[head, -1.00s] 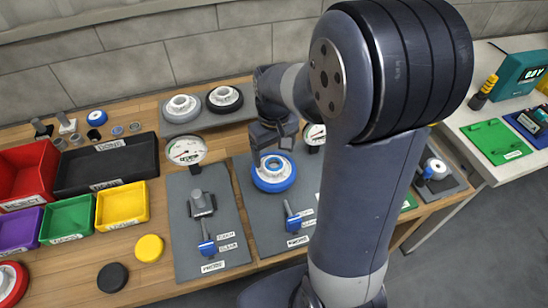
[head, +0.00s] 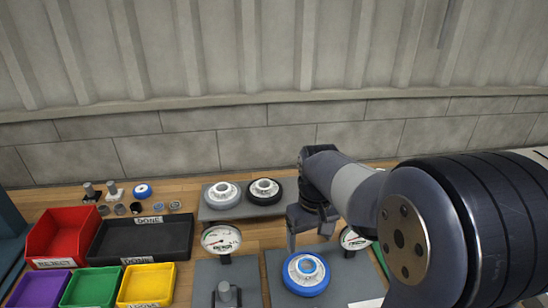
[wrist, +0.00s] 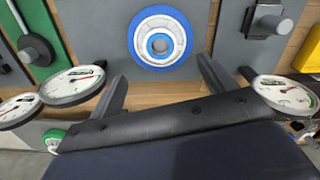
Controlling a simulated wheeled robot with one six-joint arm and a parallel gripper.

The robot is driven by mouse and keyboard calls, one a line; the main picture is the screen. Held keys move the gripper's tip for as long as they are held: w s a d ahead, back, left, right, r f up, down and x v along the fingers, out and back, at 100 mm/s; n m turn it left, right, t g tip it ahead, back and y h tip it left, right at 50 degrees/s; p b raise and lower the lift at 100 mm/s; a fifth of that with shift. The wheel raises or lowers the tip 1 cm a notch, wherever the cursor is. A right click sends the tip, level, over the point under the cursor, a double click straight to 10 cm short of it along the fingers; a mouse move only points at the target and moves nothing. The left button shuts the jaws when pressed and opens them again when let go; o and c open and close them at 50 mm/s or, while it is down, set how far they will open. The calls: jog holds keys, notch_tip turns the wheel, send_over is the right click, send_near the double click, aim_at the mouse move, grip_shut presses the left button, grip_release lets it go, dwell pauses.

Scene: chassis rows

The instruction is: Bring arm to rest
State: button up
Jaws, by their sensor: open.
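My gripper (head: 312,228) hangs from my bent arm above the workbench, behind and slightly above a blue-rimmed wheel (head: 306,273). In the wrist view its two fingers (wrist: 160,85) are spread apart with nothing between them. The blue-rimmed wheel (wrist: 160,38) lies flat on a grey plate (wrist: 205,15) just beyond the fingertips and appears apart from them. My arm crosses the right side of the head view and hides the bench behind it.
Two dial gauges (head: 221,240) (head: 356,238) stand near my gripper. A rear grey plate (head: 212,212) bears two more wheels. Red (head: 62,236), black (head: 140,243), purple (head: 38,290), green (head: 92,290) and yellow (head: 146,287) bins are at left. A wall (head: 270,145) stands behind.

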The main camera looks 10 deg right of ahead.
aim_at(307, 268)
notch_tip(307, 268, down, 9)
jog(key=shift+f, duration=0.15)
jog(key=shift+r, duration=0.4)
jog(key=shift+s+r, duration=0.1)
